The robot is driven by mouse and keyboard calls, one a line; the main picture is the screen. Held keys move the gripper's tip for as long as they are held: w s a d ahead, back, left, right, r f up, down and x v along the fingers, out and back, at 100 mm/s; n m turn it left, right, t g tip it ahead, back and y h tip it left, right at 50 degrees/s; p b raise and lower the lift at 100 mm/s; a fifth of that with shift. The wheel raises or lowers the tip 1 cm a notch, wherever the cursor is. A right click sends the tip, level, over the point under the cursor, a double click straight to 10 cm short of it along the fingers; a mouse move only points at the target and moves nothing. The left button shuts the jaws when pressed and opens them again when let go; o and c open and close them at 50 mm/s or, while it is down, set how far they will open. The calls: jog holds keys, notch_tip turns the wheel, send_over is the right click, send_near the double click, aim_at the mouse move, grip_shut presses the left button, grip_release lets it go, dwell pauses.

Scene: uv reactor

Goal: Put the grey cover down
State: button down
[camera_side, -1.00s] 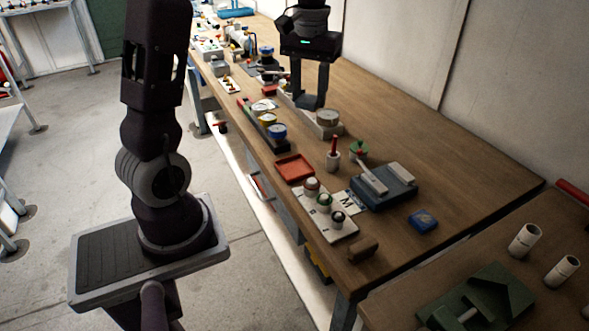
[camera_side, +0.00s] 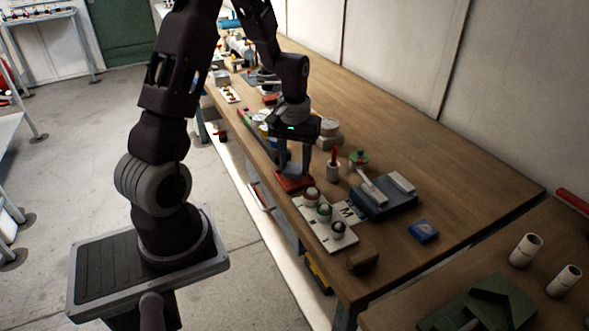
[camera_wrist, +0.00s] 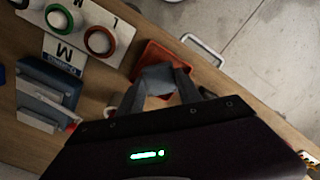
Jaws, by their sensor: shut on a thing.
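The grey cover (camera_wrist: 158,79) shows in the wrist view as a small blue-grey piece between my fingertips. My gripper (camera_side: 292,170) is shut on it and points down at the red tray (camera_side: 293,187). In the wrist view my gripper (camera_wrist: 160,82) overlaps the near part of the red tray (camera_wrist: 152,52). In the side view the fingers hide much of the cover. I cannot tell whether the cover touches the tray or is just above it.
A white board with round pieces (camera_side: 345,243) lies close to the tray. The bench's front edge runs close to the tray. The bench's back right is bare.

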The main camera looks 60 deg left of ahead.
aim_at(295, 168)
jog(key=shift+f, duration=0.8)
jog(key=shift+f, duration=0.1)
jog(key=c, duration=1.1)
grip_release()
notch_tip(295, 168, up, 12)
jog(key=f, duration=0.1)
jog(key=s+d+r+m+t, duration=0.3)
jog(key=s+d+r+m, duration=0.15)
jog(key=d+r, duration=0.55)
jog(key=s+d+r+m+t, duration=0.1)
jog(key=s+d+m, duration=0.3)
jog(key=s+d, duration=0.4)
jog(key=s+t, duration=0.1)
jog(key=s, duration=0.2)
jog(key=shift+d+t, duration=0.3)
jog(key=shift+d, duration=0.05)
